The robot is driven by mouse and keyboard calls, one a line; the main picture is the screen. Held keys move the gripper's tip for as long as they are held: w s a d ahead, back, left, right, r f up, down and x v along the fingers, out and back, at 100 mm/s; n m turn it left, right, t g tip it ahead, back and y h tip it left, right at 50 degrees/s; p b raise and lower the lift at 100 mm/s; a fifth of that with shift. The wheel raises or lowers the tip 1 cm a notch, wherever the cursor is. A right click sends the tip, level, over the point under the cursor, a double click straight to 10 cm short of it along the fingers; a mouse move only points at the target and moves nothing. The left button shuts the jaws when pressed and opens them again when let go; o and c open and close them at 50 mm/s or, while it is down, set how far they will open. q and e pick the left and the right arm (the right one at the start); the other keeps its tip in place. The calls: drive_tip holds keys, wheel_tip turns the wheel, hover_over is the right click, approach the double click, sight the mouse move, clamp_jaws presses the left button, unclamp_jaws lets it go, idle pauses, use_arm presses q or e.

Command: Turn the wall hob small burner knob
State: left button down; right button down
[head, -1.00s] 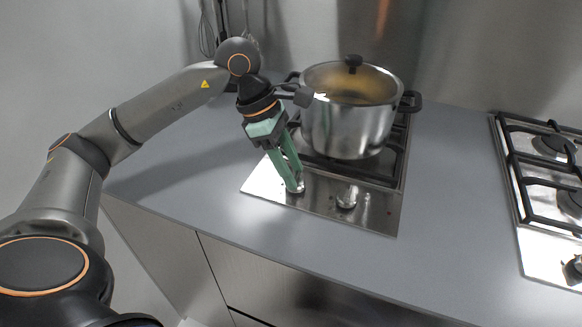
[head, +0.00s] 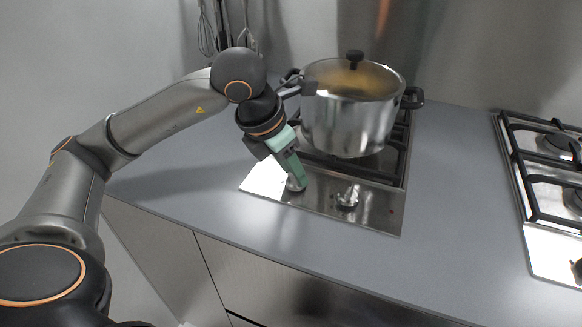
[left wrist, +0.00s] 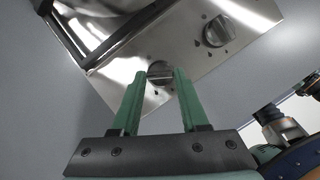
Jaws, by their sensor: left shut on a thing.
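The left hob knob (head: 292,187) is a small metal knob on the front strip of the steel wall hob (head: 322,196). My left gripper (head: 299,182), with green fingers, reaches down onto it and is shut on it. In the left wrist view the knob (left wrist: 160,76) sits between the fingertips (left wrist: 160,72), its grip bar lying roughly across from one finger to the other. A second knob (head: 348,198) stands free to the right; it also shows in the left wrist view (left wrist: 217,31). The fingers partly hide the gripped knob in the head view. My right gripper is out of view.
A large lidded steel pot (head: 350,112) stands on the hob grate just behind the knobs, close to my left wrist. Another gas hob (head: 550,240) is at the right. The grey counter (head: 455,190) between them is clear. Utensils (head: 222,28) hang at the back.

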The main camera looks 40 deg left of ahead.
use_arm(q)
drive_tip(key=shift+d+n+y, duration=0.1)
drive_tip(key=shift+n+y, duration=0.4)
drive_tip(key=shift+n, duration=0.7)
drive_tip(key=shift+n+y, duration=0.3)
drive_tip(key=shift+n, duration=0.5)
drive_tip(key=shift+c, duration=2)
unclamp_jaws()
